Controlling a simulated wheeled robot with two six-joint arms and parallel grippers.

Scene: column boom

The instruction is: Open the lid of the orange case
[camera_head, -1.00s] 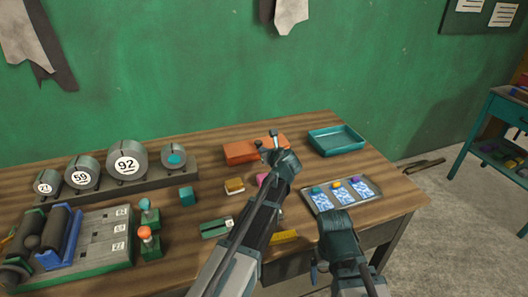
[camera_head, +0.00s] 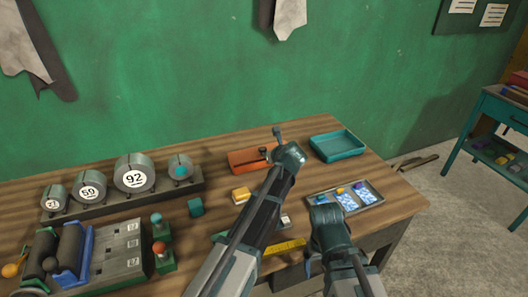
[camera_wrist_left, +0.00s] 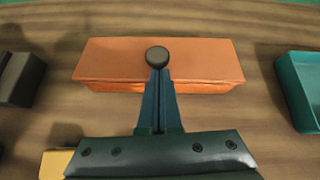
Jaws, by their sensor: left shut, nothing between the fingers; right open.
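The orange case (camera_head: 245,161) lies on the wooden table near its back edge, and its lid looks closed. In the left wrist view the case (camera_wrist_left: 110,60) lies across the picture with a flat top and a seam along the near side. My right gripper (camera_head: 311,262) is open and empty, low at the table's front edge.
A teal tray (camera_head: 338,147) stands right of the case. A yellow block (camera_head: 241,194) and a teal cube (camera_head: 195,207) lie nearer me. A grey tray with cards (camera_head: 372,194) is at the right. Numbered round weights (camera_head: 134,173) stand on a rack at the left.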

